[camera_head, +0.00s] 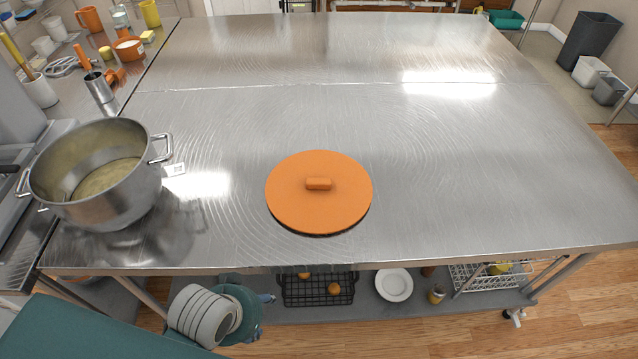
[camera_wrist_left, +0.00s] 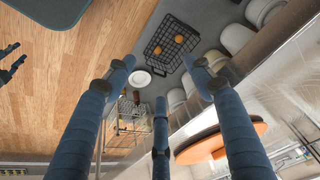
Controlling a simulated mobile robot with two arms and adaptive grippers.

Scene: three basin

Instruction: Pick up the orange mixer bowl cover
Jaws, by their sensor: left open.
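The orange mixer bowl cover (camera_head: 318,208) lies flat on the steel table, a round disc with a small bar handle on top. Its edge also shows in the left wrist view (camera_wrist_left: 238,134), partly hidden behind a finger. My left gripper (camera_head: 261,314) is low at the table's front edge, left of the cover and apart from it. In the left wrist view its blue-grey fingers (camera_wrist_left: 160,82) are spread with nothing between them.
A steel pot (camera_head: 95,215) stands at the table's left side. A wire basket (camera_head: 318,297) and a white plate (camera_head: 393,285) sit on the shelf below. The steel tabletop (camera_head: 480,170) is clear right of the cover and behind it.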

